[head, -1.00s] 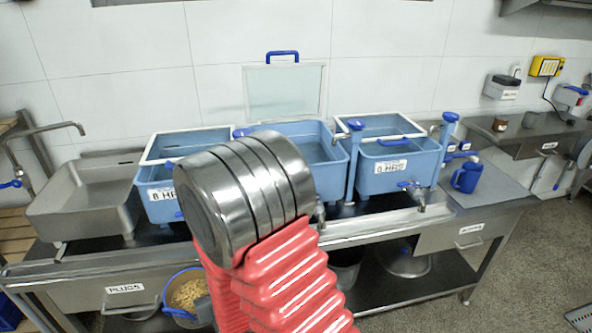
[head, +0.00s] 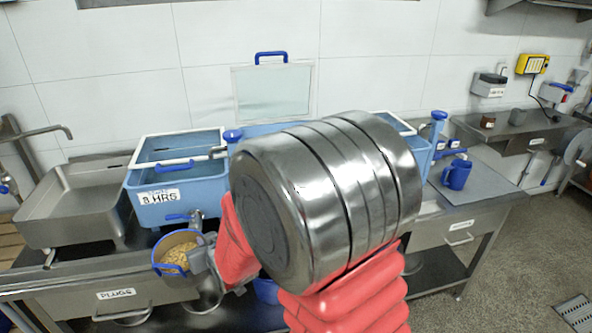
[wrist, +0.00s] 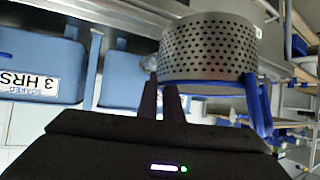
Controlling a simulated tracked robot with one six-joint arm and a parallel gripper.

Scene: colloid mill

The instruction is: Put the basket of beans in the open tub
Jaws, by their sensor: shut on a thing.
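The basket of beans (head: 176,262) is a metal basket with a blue rim and pale beans inside, upright in the head view. My gripper (head: 198,262) is shut on its side and holds it in front of the bench, below the left tub's tap. In the wrist view the basket's perforated wall (wrist: 208,45) and blue handle fill the space past my fingers (wrist: 165,100). The open tub (head: 262,129) is the blue middle one, its clear lid (head: 274,92) standing up behind it. My arm hides most of this tub.
The left tub (head: 178,185), labelled 8 HRS, has a lid frame over it and a tap at its front. The right tub is mostly hidden by my arm. A steel sink (head: 75,205) stands far left. A blue jug (head: 456,174) stands on the bench at right.

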